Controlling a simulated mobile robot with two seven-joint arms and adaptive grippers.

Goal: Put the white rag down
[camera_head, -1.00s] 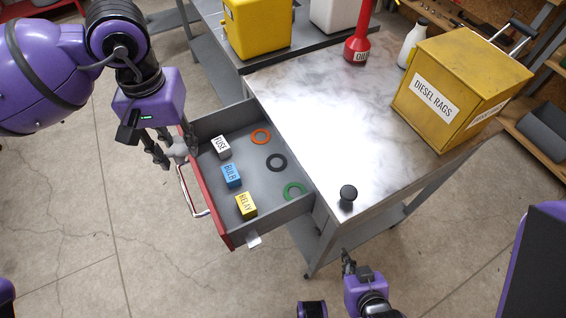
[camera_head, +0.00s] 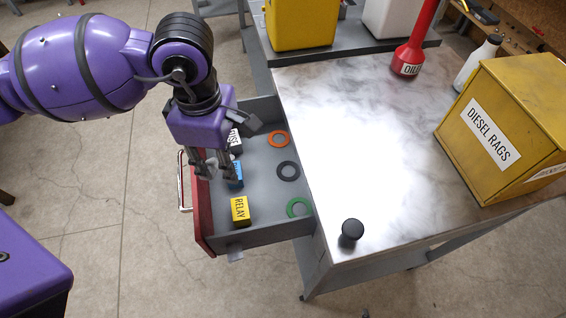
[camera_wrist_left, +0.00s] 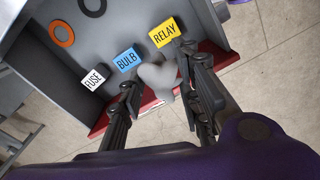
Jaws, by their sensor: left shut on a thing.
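My left gripper (camera_head: 218,174) is shut on the white rag (camera_head: 206,168), which looks pale grey and crumpled. The gripper points down over the front part of the open drawer, near its red front (camera_head: 202,215). In the left wrist view the rag (camera_wrist_left: 158,78) is between the two fingers (camera_wrist_left: 160,72), with the drawer's red front edge beneath it. I cannot tell whether the rag touches the drawer. My right gripper is not in view.
The drawer holds a fuse box (camera_wrist_left: 93,79), a bulb box (camera_wrist_left: 127,60), a yellow relay box (camera_head: 240,211), and orange (camera_head: 279,139), black (camera_head: 288,171) and green (camera_head: 299,207) rings. The worktop (camera_head: 350,130) carries a yellow diesel rags bin (camera_head: 515,125), red oiler (camera_head: 412,55) and white bottle (camera_head: 477,65).

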